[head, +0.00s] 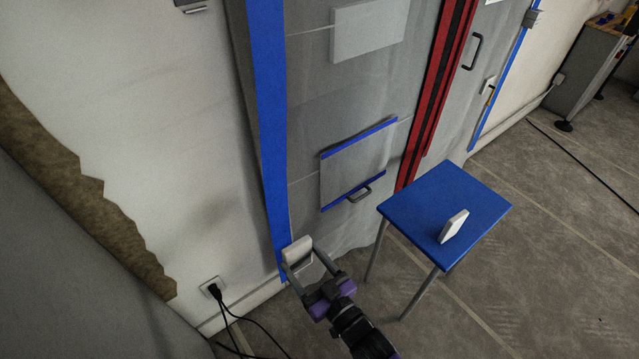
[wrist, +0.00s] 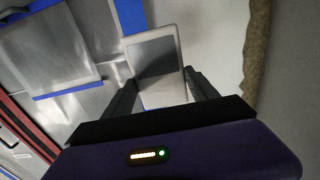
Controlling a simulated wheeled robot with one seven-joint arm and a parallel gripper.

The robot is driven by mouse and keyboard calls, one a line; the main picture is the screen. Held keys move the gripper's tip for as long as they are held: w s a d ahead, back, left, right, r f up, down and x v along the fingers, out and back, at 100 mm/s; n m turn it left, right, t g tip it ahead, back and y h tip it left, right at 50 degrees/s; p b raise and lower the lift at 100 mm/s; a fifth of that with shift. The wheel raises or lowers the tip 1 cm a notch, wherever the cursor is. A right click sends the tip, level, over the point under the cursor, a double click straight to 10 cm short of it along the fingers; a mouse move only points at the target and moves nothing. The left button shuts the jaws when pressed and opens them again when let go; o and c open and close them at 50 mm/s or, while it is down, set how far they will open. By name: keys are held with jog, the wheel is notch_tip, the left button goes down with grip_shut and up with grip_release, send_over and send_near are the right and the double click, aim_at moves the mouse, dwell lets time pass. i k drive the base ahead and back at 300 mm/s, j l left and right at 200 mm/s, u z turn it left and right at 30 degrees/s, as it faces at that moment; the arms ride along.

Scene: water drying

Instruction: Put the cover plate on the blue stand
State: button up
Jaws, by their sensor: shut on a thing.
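My gripper (head: 303,259) is shut on a white rectangular cover plate (head: 296,248), held low in front of the wall near the foot of a blue strip. In the wrist view the cover plate (wrist: 180,58) sits between the two dark fingers and shows a pale rim around a grey recessed face. The blue stand (head: 425,207) is a square-topped stool with grey legs, to the right of my gripper and apart from it. A small white plate-like piece (head: 454,226) stands on edge on its top, toward the front.
A wall socket (head: 211,287) with black plugs and cables is left of my gripper. A grey sheeted doorway with a blue-edged panel (head: 357,165) and red strips is behind. The rest of the stand's top is clear. A cabinet (head: 590,70) stands far right.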

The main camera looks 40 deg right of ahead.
aim_at(473, 202)
jog(key=k+l, duration=0.15)
jog(key=l, duration=0.25)
jog(key=k+l, duration=0.2)
jog(key=l, duration=0.2)
jog(key=k+l, duration=0.15)
jog(key=l, duration=0.25)
jog(key=k+l, duration=0.2)
jog(key=l, duration=0.2)
